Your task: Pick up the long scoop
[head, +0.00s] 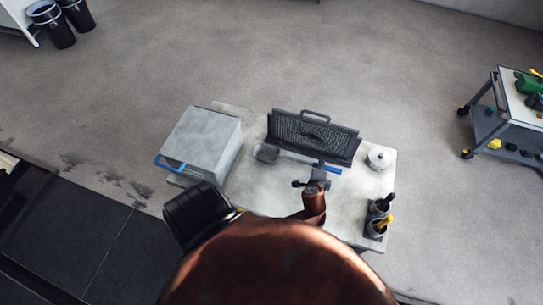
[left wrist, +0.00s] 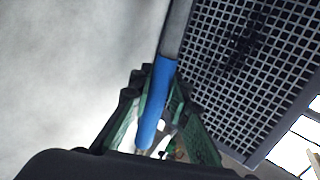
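The long scoop lies on the pale table (head: 345,210). In the head view its grey head (head: 265,153) is left of the mesh board and its blue handle (head: 333,170) shows at the board's lower right edge. My left gripper (head: 319,172) is at the handle. In the left wrist view the blue handle (left wrist: 157,100) runs between the green-padded fingers of my left gripper (left wrist: 163,85), with the grey shaft (left wrist: 177,28) beyond. The fingers are close to the handle on both sides; I cannot tell whether they press on it. My right gripper is not in view.
A dark mesh board (head: 312,133) with a handle stands just behind the scoop. A pale box (head: 205,140) is at the table's left. A lidded white pot (head: 380,158) and dark cups with tools (head: 377,225) are at the right. A cart (head: 512,125) stands farther right.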

